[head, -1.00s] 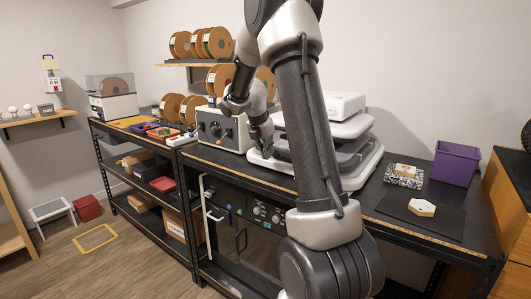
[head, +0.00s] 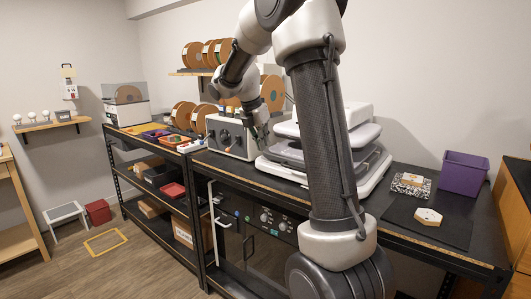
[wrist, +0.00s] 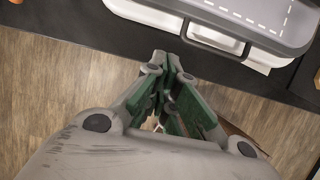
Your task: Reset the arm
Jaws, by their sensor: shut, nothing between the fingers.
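My arm rises across the middle of the head view and bends down toward the bench. My gripper (head: 264,136) is small there, beside the grey control box and in front of the pale layered machine; part of it is hard to make out. In the wrist view my gripper (wrist: 172,62) shows its green-padded fingers drawn together, with nothing held between them. Below it are the dark bench edge and wood floor.
The grey control box (head: 228,138) and the pale machine (head: 374,160) stand close to my gripper on the black bench (head: 410,222). A purple bin (head: 464,174) and a white hexagonal piece (head: 428,216) are at right. Floor at left is mostly clear.

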